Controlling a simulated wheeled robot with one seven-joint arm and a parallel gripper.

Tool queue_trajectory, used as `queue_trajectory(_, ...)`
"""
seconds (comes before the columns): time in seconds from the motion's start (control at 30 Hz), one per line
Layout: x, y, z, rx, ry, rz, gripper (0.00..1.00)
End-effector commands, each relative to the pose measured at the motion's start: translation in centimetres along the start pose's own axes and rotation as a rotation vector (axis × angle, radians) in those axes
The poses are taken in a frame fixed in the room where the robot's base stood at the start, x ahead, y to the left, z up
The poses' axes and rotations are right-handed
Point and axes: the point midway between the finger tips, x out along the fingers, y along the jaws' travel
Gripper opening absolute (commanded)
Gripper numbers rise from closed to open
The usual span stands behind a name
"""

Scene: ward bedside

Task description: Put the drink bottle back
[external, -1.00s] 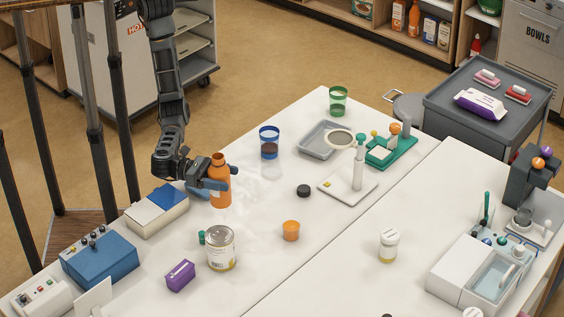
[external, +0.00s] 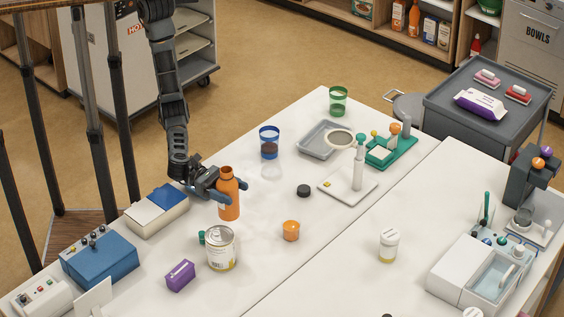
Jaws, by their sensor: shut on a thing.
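The orange drink bottle (external: 229,199) is upright over the white table, left of centre, with its brown neck open at the top. My gripper (external: 226,193) comes from the left and is shut on the bottle's body. I cannot tell whether the bottle's base touches the table. A small black disc (external: 303,191), perhaps a cap, lies on the table to the right of the bottle.
A tin can (external: 221,248) and an orange tub (external: 291,231) stand in front of the bottle. A blue cup (external: 269,142) stands behind it. A blue-and-white box (external: 157,210) lies to its left. The table between bottle and disc is clear.

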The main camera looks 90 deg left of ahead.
Motion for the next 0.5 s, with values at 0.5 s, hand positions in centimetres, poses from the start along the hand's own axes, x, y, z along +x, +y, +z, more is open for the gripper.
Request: queue_trajectory(0.5,1.0,1.1,-4.5,-0.001,0.0,-0.001,0.31)
